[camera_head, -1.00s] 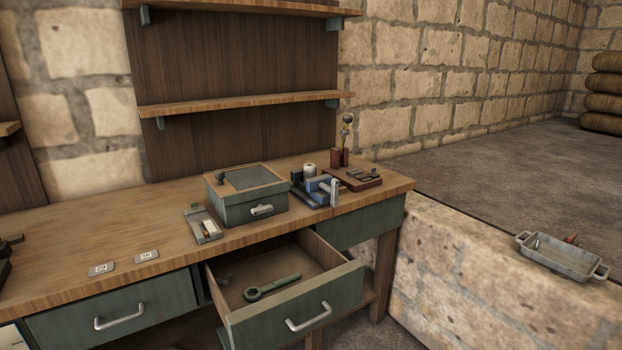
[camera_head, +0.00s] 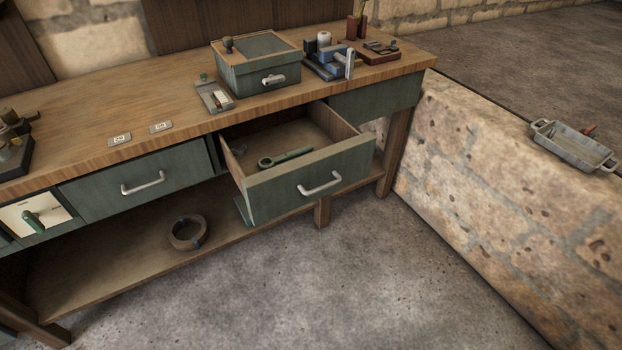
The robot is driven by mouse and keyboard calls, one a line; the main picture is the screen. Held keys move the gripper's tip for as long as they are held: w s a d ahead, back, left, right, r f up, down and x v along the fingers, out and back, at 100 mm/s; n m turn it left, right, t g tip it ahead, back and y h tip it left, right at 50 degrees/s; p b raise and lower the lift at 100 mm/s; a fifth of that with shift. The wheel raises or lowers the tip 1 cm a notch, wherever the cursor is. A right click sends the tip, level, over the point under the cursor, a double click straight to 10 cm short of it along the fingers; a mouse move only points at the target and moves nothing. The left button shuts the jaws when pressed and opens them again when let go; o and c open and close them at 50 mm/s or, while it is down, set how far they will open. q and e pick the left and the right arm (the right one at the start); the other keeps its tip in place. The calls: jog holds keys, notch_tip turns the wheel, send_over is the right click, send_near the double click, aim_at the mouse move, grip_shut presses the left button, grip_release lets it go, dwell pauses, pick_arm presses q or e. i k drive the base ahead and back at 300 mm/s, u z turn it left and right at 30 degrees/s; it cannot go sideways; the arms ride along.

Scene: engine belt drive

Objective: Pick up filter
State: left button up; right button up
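Neither of my grippers shows in the head view. I cannot tell for sure which thing is the filter. A small white cylinder (camera_head: 323,40) stands among blue parts (camera_head: 328,64) at the right end of the workbench (camera_head: 120,103). A small grey tray (camera_head: 205,90) with a pale piece in it lies left of a green box (camera_head: 257,68). An open drawer (camera_head: 312,188) holds a dark green wrench-like tool (camera_head: 285,157) and a small, unclear item at its back left.
A coiled ring (camera_head: 188,233) lies on the lower shelf (camera_head: 120,258). Two label plates (camera_head: 161,127) lie on the bench top. A metal pan (camera_head: 572,146) sits on the stone ledge (camera_head: 470,160) at right.

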aim_at(324, 40)
jog(key=u, duration=0.55)
jog(key=i, duration=1.2)
jog(key=z, duration=0.1)
